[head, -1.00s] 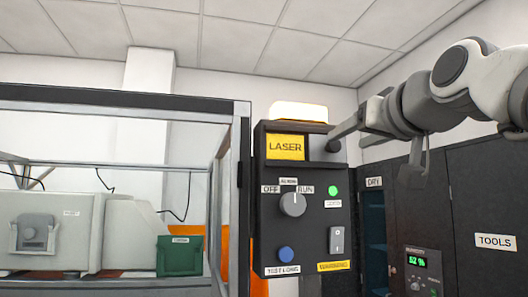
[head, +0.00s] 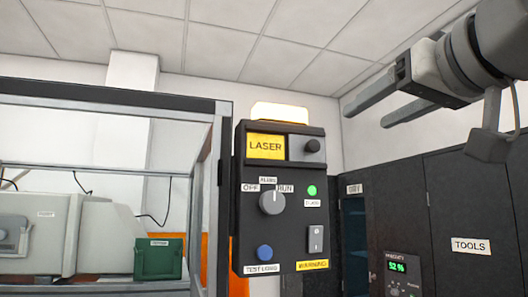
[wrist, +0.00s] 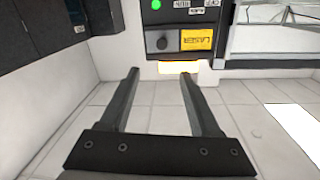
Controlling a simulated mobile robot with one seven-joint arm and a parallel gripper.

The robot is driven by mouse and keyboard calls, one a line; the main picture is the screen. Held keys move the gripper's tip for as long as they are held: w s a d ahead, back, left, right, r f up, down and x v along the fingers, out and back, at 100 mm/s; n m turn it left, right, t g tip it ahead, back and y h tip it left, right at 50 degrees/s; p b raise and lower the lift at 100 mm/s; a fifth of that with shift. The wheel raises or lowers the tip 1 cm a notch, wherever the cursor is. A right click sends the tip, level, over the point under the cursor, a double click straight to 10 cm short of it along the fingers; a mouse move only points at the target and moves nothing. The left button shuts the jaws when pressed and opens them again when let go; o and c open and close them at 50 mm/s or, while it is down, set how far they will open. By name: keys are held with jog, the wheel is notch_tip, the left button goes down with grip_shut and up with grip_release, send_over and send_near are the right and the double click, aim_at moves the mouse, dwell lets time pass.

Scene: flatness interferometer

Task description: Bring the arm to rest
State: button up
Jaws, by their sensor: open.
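My gripper (head: 378,103) is at the upper right of the head view, its two dark fingers spread apart with nothing between them. It points left, and a gap shows between it and the black laser control panel (head: 294,215). In the wrist view my gripper (wrist: 160,72) is also open and empty. The control panel (wrist: 182,15) shows upside down there, beyond the fingertips. The panel carries a grey knob (head: 272,202) with its mark pointing up between OFF and RUN, a lit green lamp (head: 312,191), a blue button (head: 264,253), a black knob (head: 312,146) and a rocker switch (head: 315,240).
A framed enclosure (head: 110,103) with a grey instrument (head: 105,235) and a green box (head: 159,258) stands at left. Dark cabinets (head: 455,200) labelled TOOLS and a humidity display (head: 397,266) are at right. A lit beacon (head: 280,112) tops the panel. Space around the fingers looks clear.

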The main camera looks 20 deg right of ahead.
jog(key=shift+f, duration=0.1)
jog(key=w+a+f+g, duration=0.2)
jog(key=f, duration=0.6)
jog(key=w+a+f+n+g+y, duration=0.1)
jog(key=w+a+f+g, duration=0.15)
jog(key=f, duration=0.45)
jog(key=w+a+f+g, duration=0.1)
jog(key=w+a+f, duration=0.15)
jog(key=f, duration=0.55)
jog(key=s+a+f+g, duration=0.1)
jog(key=s+f+g, duration=0.1)
jog(key=f, duration=0.7)
jog(key=s+a+f+g, duration=0.2)
jog(key=s+f, duration=0.1)
jog(key=f, duration=0.7)
jog(key=s+a+f+n+g, duration=0.1)
jog(key=s+f+g, duration=0.2)
jog(key=f, duration=0.7)
jog(key=shift+a, duration=0.4)
jog(key=shift+r, duration=0.1)
